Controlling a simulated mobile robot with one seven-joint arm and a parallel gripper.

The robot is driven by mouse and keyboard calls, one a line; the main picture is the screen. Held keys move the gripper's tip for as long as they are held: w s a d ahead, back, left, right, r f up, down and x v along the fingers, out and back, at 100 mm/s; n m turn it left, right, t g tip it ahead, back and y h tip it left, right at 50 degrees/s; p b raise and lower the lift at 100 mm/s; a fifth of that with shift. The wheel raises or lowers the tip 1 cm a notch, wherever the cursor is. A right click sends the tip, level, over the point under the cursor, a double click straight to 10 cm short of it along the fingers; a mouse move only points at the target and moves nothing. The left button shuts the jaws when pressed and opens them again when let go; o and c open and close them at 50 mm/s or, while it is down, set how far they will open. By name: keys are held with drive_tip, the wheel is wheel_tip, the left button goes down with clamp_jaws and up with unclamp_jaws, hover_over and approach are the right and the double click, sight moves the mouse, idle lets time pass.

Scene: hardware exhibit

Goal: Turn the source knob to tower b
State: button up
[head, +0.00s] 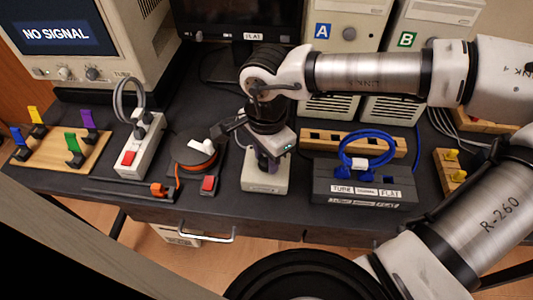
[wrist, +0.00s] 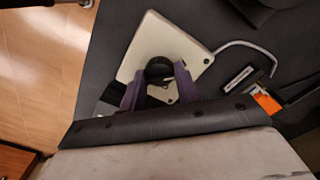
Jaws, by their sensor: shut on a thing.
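The source knob is a dark round knob (wrist: 158,68) on a white box (wrist: 137,60); the box also shows in the head view (head: 264,184) at the table's front middle. My gripper (wrist: 160,86) has purple fingers on either side of the knob and is shut on it from above. In the head view my gripper (head: 264,160) hides the knob, so its pointer and setting cannot be read. Tower B (head: 408,40) and tower A (head: 323,31) stand at the back. The tube monitor (head: 56,34) at left reads NO SIGNAL. The flat screen (head: 235,15) is dark.
Right of the box is a dark switch box (head: 365,193) labelled TUBE and FLAT with a blue cable. Left are an orange cable reel (head: 195,155), a red switch (head: 208,184), a white power strip (head: 141,145) and a wooden board (head: 60,155) with coloured clips.

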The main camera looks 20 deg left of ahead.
drive_tip(key=shift+f+b, duration=0.1)
drive_tip(key=shift+b, duration=0.25)
drive_tip(key=m+b, duration=0.3)
drive_tip(key=shift+f, duration=0.2)
drive_tip(key=m+b, duration=0.8)
drive_tip(key=m, duration=0.1)
drive_tip(key=shift+r+m, duration=0.15)
drive_tip(key=shift+m, duration=0.25)
drive_tip(key=shift+r+m+b, duration=0.15)
drive_tip(key=shift+m+b, duration=1.1)
drive_tip(key=shift+m, duration=1.35)
drive_tip(key=o, duration=1)
drive_tip(key=shift+c, duration=0.2)
drive_tip(key=shift+r, duration=0.1)
